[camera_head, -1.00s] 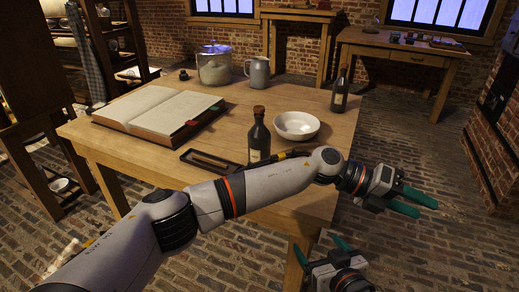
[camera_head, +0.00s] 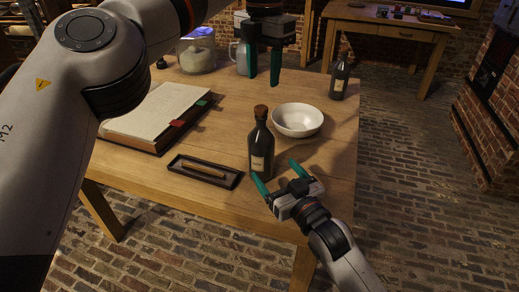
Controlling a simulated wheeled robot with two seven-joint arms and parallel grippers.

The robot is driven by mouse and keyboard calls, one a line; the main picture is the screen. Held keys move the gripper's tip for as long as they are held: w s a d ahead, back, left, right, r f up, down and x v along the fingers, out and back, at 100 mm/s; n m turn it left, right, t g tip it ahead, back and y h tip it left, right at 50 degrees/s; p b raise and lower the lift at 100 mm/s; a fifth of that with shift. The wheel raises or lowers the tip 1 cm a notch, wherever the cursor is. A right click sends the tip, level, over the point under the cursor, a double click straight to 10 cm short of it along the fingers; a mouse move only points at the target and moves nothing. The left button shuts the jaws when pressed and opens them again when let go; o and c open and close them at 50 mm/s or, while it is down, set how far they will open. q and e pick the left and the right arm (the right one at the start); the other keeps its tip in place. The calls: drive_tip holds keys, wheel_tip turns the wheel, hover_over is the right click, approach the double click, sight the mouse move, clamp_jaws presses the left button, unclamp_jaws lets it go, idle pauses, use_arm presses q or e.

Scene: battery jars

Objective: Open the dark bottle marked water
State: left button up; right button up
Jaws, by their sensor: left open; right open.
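A dark bottle (camera_head: 261,152) with a brown cork (camera_head: 261,111) and a pale label stands upright near the front of the table. A second dark bottle (camera_head: 340,78), also stoppered and labelled, stands at the back right. I cannot read either label. My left gripper (camera_head: 264,68) is open and empty, fingers pointing down, high in the picture above and behind the near bottle. My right gripper (camera_head: 277,176) is open at the table's front edge, just right of the near bottle's lower part. One finger overlaps the bottle's base in the picture; I cannot tell whether they touch.

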sight(258, 152)
use_arm(q)
drive_tip(key=shift+w+a+f, duration=0.2)
drive_tip(key=shift+w, duration=0.05)
use_arm(e)
drive_tip(key=x, duration=0.9)
drive_tip(key=shift+w+a, duration=0.25)
